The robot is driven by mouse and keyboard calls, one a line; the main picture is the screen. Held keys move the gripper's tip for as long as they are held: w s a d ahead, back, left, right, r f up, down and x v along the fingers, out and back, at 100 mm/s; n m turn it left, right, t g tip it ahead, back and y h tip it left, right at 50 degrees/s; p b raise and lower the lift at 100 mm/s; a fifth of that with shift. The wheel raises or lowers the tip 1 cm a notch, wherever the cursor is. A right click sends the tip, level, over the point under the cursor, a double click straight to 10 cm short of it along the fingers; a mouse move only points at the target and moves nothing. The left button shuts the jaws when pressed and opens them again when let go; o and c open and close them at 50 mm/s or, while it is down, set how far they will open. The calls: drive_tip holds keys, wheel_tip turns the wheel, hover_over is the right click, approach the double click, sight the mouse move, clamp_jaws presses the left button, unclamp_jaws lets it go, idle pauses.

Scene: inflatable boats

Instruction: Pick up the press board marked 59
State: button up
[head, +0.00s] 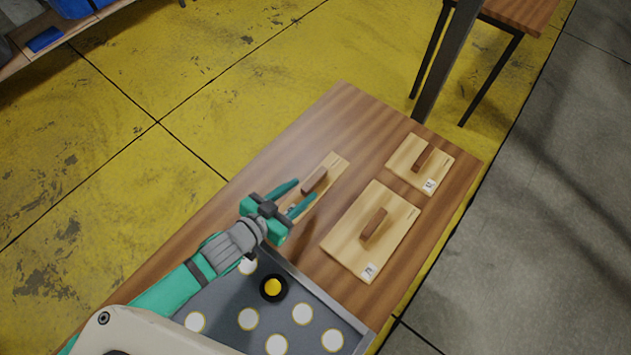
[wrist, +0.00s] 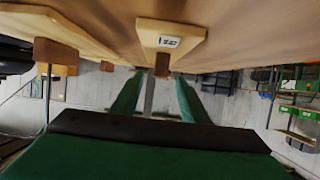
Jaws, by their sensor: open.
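Three flat wooden press boards with brown bar handles lie on the table: a narrow board (head: 334,167), a large board (head: 352,232) and a smaller one (head: 401,160) at the far right. The numbers on their white labels are too small or blurred for me to read surely. My gripper (head: 306,189) is open and empty, its fingertips close to the narrow board's handle (head: 315,179). Contact cannot be told.
A dark post (head: 446,60) stands beyond the table. Bare tabletop lies behind the boards.

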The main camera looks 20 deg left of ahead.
sight(315, 181)
drive_tip(key=shift+x, duration=3.6)
clamp_jaws()
